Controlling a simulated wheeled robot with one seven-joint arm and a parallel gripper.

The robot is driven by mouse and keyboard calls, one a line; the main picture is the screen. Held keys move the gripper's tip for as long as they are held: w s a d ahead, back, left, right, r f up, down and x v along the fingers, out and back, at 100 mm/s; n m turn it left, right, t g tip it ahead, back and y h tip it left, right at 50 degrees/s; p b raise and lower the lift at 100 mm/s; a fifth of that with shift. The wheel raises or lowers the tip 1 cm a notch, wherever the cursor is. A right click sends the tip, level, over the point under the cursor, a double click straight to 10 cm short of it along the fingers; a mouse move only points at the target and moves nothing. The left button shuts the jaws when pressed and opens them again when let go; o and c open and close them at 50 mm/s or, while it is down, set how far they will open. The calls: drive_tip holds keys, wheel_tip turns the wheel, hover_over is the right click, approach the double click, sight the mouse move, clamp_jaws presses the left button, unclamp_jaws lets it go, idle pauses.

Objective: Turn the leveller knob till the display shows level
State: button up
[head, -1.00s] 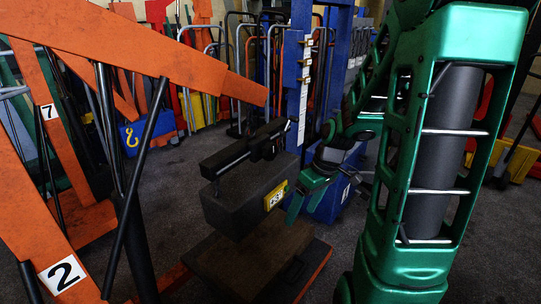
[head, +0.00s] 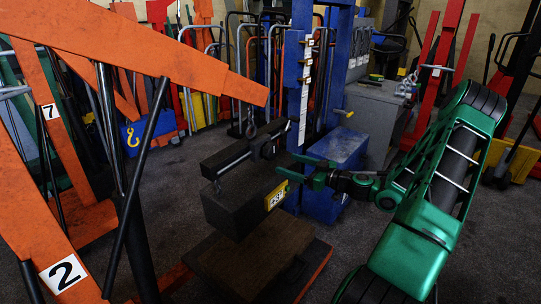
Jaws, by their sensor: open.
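A dark block (head: 232,212) hangs or stands over a wooden-topped platform, with a black bar (head: 228,160) along its top. A small yellow-framed display (head: 276,197) sits on the block's right end; its reading looks like a 3 with a mark beside it, too small to be sure. My green gripper (head: 286,182) is open at the block's right end, just above and right of the display. I cannot tell whether its fingers touch anything. I cannot make out the leveller knob; it may be hidden by the fingers or the bar.
The platform (head: 215,262) lies below the block. An orange crane labelled 2 (head: 170,52) fills the left side. A blue post (head: 297,95) and blue box (head: 340,150) stand close behind my gripper. A grey cabinet (head: 375,105) is behind at right. Floor at lower right is partly clear.

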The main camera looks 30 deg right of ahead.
sight(274, 154)
drive_tip(key=shift+t+h, duration=0.3)
drive_tip(key=shift+t, duration=0.2)
drive_tip(key=x, duration=0.3)
drive_tip(key=d+x, duration=0.1)
drive_tip(key=x, duration=0.6)
drive_tip(key=shift+w+d+r, duration=0.15)
drive_tip(key=shift+w+r, duration=0.1)
drive_tip(key=shift+w, duration=0.2)
drive_tip(key=shift+m, duration=0.3)
drive_tip(key=c, duration=1)
